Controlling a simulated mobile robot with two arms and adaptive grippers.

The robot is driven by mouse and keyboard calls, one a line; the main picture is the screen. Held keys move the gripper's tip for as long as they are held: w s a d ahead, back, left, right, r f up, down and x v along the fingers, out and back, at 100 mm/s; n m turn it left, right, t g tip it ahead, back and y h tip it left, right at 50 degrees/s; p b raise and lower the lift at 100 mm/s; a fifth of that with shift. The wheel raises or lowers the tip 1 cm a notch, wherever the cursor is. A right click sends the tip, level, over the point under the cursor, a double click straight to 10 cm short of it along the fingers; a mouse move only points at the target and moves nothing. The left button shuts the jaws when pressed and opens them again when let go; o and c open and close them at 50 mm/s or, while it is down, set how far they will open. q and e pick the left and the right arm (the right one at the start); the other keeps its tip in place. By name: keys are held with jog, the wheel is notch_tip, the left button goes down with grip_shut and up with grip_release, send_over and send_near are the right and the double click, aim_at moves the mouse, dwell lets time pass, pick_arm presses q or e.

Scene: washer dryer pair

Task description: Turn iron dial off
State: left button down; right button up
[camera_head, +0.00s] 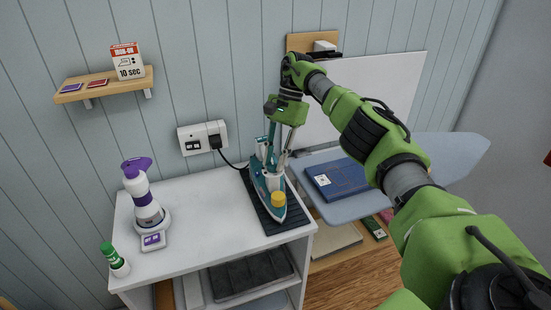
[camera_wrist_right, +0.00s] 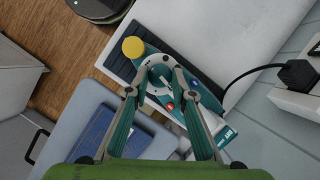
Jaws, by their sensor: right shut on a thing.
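A teal and white iron (camera_head: 266,186) with a yellow knob (camera_head: 278,199) rests on a dark ribbed mat (camera_head: 288,222) at the right end of the white cabinet top. My right gripper (camera_head: 276,160) reaches down over the iron from above. In the right wrist view, its two fingertips (camera_wrist_right: 161,82) are closed on either side of a round dial (camera_wrist_right: 160,73) on the iron's top. The fingertips partly cover the dial, and I cannot read its setting. The yellow knob (camera_wrist_right: 133,47) stands clear beside them. My left gripper is not in view.
A power cord (camera_head: 229,161) runs from the iron to a wall outlet (camera_head: 203,138). A blue ironing board (camera_head: 440,160) with a folded blue cloth (camera_head: 338,179) lies on the right. A purple-topped bottle (camera_head: 143,195) and green-capped container (camera_head: 115,259) stand left; the cabinet's middle is clear.

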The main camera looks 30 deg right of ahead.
jog(key=shift+w+n, duration=0.1)
jog(key=shift+n, duration=0.4)
jog(key=o, duration=1.1)
jog(key=shift+o, duration=0.2)
